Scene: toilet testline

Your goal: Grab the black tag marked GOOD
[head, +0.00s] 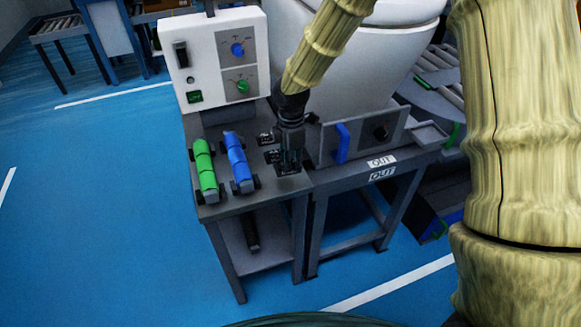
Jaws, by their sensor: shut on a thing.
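My gripper (291,160) points down at the right end of the small grey table, close above its top. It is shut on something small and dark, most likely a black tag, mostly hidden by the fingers. Two small black tags with pale marks, one at the back (265,138) and one nearer (272,156), lie on the table just left of my gripper. Their lettering is too small to read, so I cannot tell which tag is marked GOOD.
A green-handled tool (205,170) and a blue-handled tool (238,162) lie on the table's left part. A white control box (214,57) stands behind. A grey panel with a blue handle (342,143) stands close right of my gripper. A white toilet (350,60) is behind.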

